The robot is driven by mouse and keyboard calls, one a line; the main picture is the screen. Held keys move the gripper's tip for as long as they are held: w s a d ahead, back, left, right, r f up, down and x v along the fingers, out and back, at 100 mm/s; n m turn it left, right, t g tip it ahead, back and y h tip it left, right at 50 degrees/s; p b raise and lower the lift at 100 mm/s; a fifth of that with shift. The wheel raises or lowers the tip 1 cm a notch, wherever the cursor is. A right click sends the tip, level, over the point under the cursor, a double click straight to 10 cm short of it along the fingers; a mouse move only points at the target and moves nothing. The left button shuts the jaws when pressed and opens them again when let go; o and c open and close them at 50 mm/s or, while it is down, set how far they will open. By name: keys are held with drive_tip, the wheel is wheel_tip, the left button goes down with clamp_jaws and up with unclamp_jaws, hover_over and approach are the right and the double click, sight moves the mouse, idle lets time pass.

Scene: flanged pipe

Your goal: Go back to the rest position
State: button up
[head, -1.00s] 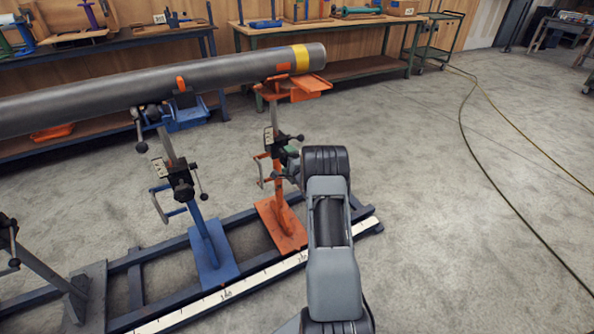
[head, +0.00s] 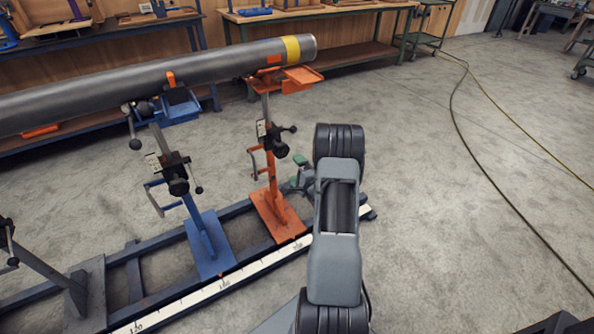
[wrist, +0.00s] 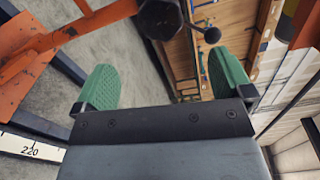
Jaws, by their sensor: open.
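My gripper (head: 300,172) is partly hidden behind my arm in the head view, with green fingertips showing just right of the orange stand (head: 272,180). In the wrist view my gripper (wrist: 163,82) has its two green pads wide apart with nothing between them. A dark knob and orange bars of the stand (wrist: 95,35) show just beyond the left pad. I cannot tell whether they touch.
A grey pipe (head: 130,88) with a yellow band lies across the orange stand and a blue stand (head: 195,215). Both stand on a dark rail frame with a white scale (head: 235,283). Workbenches (head: 310,20) line the back.

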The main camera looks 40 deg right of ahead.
idle(0.4)
drive_tip(key=s+d+f+n+g+h, duration=0.1)
drive_tip(key=s+f+n+g, duration=0.4)
drive_tip(key=f+g, duration=0.3)
drive_tip(key=s+a+r+n+g+y+p, duration=0.1)
drive_tip(key=s+a+r+n+p, duration=0.4)
drive_tip(key=r, duration=1.1)
drive_tip(key=s+a+r+n+g+y+p, duration=0.1)
drive_tip(key=s+a+r+n+g+p, duration=0.2)
drive_tip(key=a+r+p, duration=0.7)
drive_tip(key=s+a+r+n+g+y+p, duration=0.1)
drive_tip(key=s+a+r+n+g+p, duration=0.1)
drive_tip(key=s+a+r+n+p, duration=0.6)
drive_tip(key=a+r, duration=0.3)
drive_tip(key=r, duration=0.4)
drive_tip(key=a+r, duration=0.4)
drive_tip(key=r, duration=0.4)
drive_tip(key=shift+y+p, duration=0.3)
drive_tip(key=shift+y, duration=0.1)
